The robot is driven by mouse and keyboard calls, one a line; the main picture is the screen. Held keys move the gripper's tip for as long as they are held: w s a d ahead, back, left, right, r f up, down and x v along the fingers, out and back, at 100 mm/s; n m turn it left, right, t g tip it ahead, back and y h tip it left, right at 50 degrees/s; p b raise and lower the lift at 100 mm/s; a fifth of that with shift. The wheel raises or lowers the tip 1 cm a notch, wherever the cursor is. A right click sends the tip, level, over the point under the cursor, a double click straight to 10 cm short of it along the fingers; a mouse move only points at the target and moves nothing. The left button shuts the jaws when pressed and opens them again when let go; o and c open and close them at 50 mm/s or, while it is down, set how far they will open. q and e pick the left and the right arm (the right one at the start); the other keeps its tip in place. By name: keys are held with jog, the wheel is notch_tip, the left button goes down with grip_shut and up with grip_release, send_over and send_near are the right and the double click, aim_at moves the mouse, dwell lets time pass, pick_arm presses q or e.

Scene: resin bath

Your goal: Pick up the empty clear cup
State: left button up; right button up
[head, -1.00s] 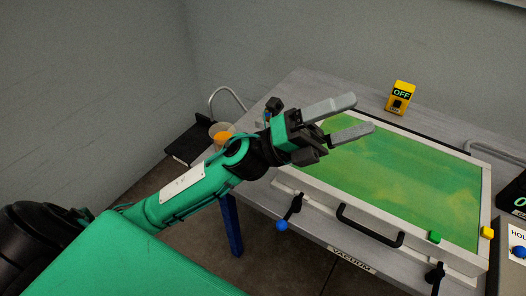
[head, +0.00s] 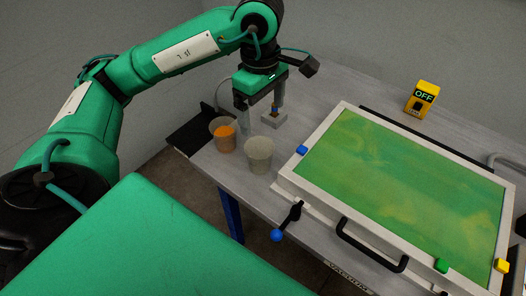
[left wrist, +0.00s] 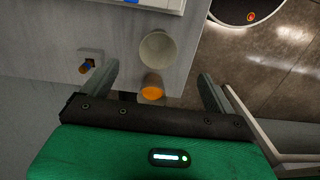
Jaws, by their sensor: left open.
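The empty clear cup (head: 258,157) stands upright on the grey table, left of the framed green bath. It also shows in the left wrist view (left wrist: 158,48), seen from above. A second cup (head: 224,138) with orange contents stands just left of it and also shows in the left wrist view (left wrist: 152,90). My left gripper (head: 259,118) is open and empty, pointing down behind and above the two cups. In the left wrist view my fingers (left wrist: 160,82) are spread, with the orange cup between them in the picture and the clear cup just beyond. My right gripper is out of view.
A small grey holder (head: 274,121) with an orange and blue piece stands close behind the clear cup. The bath's pale frame (head: 312,195) lies to the right, with a blue-knobbed lever (head: 277,235) at its front. A yellow OFF switch box (head: 421,97) stands at the back.

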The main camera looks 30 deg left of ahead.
pick_arm(q)
jog(key=b, duration=0.1)
send_near(259, 147)
jog(key=s+d+f, duration=0.2)
jog(key=s, duration=0.1)
jog(key=f, duration=0.4)
jog(key=shift+w+f, duration=0.3)
jog(key=shift+f, duration=0.05)
jog(key=c, duration=1)
jog(key=shift+c, duration=0.2)
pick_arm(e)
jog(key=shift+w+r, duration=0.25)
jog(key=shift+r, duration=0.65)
pick_arm(q)
jog(key=shift+r, duration=0.1)
